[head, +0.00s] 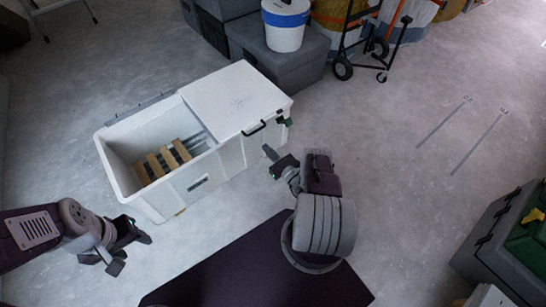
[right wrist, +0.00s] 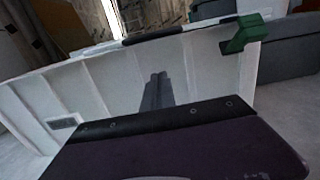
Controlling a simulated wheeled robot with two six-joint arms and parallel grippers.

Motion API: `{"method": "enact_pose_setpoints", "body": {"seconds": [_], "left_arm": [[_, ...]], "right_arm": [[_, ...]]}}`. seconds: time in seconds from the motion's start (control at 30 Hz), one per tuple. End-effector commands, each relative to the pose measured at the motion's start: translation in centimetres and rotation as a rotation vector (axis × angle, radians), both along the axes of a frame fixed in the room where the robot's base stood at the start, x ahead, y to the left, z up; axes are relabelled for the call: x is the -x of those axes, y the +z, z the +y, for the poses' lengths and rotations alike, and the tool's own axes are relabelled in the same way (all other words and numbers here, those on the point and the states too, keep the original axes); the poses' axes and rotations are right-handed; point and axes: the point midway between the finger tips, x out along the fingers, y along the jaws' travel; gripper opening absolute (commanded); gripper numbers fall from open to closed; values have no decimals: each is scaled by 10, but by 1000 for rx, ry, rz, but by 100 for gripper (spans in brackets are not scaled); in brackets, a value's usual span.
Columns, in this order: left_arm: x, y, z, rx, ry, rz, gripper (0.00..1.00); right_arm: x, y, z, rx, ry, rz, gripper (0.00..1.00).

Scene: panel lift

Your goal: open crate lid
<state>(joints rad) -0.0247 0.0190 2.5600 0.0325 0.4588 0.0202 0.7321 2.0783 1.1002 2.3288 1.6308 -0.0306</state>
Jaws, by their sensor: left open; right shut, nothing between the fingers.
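The white crate (head: 150,192) stands on the floor left of centre in the head view. Its left part is open, showing wooden slats (head: 160,160) inside. The white lid (head: 235,95) lies flat over the right part. A black handle (head: 254,128) is at the lid's front edge, with a green latch (head: 284,121) at the corner. The right wrist view shows the handle (right wrist: 180,33) and the latch (right wrist: 242,34) at the top. My right gripper (head: 267,152) is shut and empty, in front of the crate below the handle; its fingers show in the right wrist view (right wrist: 158,80). My left gripper (head: 133,251) is open and empty, in front of the crate's left end.
Grey boxes (head: 285,72) with a white and blue bucket (head: 285,28) stand behind the crate. A hand truck (head: 360,45) is at the back. A dark grey case (head: 490,245) stands at the right edge. The floor right of the crate is clear.

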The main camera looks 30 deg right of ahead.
Motion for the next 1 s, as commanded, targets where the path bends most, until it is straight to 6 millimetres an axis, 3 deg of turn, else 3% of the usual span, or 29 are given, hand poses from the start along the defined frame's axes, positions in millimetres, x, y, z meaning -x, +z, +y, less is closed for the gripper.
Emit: {"method": "enact_pose_setpoints", "body": {"seconds": [0.17, 0.23, 0.4, 0.83, 1.0], "left_arm": [[0, -19, 0, 0, 0, 0, 51], [0, -6, 0, 0, 0, 1, 51], [0, -4, 0, 0, 0, 0, 51], [0, -3, 0, 0, 0, 0, 51], [0, 12, 0, 0, 0, 0, 51]], "right_arm": [[-39, -2, 5, 1, 5, -4, 0], [-39, 20, 3, -1, -1, -1, 0], [-43, 37, 3, -1, -1, -1, 0], [-43, 42, 3, -1, -1, 0, 0], [-42, 57, -2, 1, -2, 21, 0]]}}
